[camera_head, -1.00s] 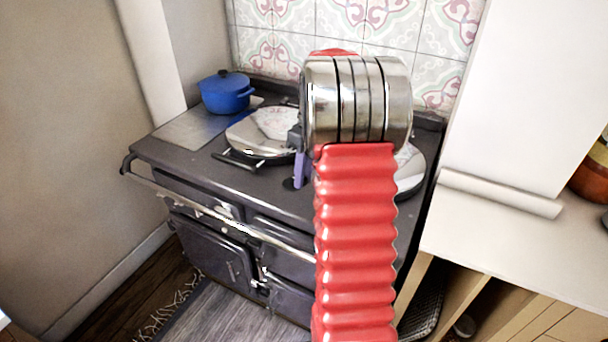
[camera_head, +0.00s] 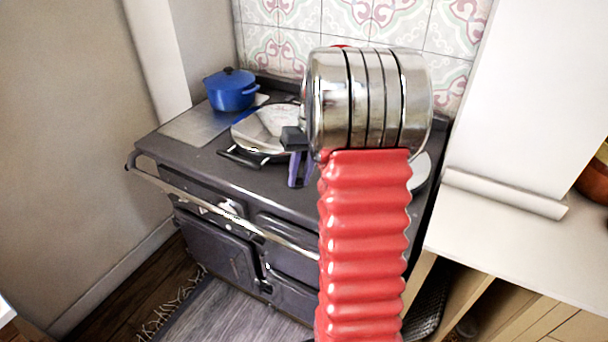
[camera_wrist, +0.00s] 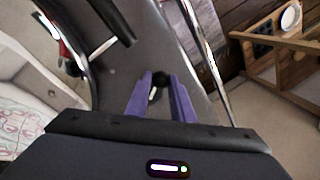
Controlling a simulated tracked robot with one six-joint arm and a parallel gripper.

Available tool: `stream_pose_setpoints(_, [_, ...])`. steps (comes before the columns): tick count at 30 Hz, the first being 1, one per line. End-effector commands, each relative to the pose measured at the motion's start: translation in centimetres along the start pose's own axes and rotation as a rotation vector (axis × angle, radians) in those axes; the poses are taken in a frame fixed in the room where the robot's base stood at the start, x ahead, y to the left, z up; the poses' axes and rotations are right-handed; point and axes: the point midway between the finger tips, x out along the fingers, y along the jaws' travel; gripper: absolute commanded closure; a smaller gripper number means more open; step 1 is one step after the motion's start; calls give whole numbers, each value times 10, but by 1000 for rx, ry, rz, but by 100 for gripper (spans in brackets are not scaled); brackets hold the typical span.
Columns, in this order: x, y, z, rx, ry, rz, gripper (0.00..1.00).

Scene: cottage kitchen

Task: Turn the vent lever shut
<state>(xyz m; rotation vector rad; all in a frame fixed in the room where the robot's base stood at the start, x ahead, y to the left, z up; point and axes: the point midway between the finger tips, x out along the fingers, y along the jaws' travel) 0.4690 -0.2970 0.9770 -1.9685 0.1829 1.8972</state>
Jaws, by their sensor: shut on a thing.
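The vent lever (camera_wrist: 153,94) shows in the wrist view as a small pale bar with a round black knob beside it, on the dark range top. My gripper (camera_wrist: 160,84) has its two purple fingers on either side of it, shut on the lever. In the head view my gripper (camera_head: 298,183) reaches down to the range top near its front edge, right of the left lid's handle. The lever is hidden there by the fingers. I cannot tell its exact angle.
The dark range (camera_head: 200,150) has a chrome front rail (camera_head: 230,220). A round chrome lid (camera_head: 265,125) with a black handle lies close left of my gripper. A blue pot (camera_head: 231,92) stands at the back left. A pale counter (camera_head: 500,230) is at the right.

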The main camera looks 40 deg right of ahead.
Motion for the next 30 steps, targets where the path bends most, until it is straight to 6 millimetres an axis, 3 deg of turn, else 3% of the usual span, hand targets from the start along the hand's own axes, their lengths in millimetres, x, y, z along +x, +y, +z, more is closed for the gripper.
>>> stream_pose_setpoints(18, [4,-24,-10,526,104,-1,100])
stream_pose_setpoints(30, [4,-28,-14,653,129,-2,100])
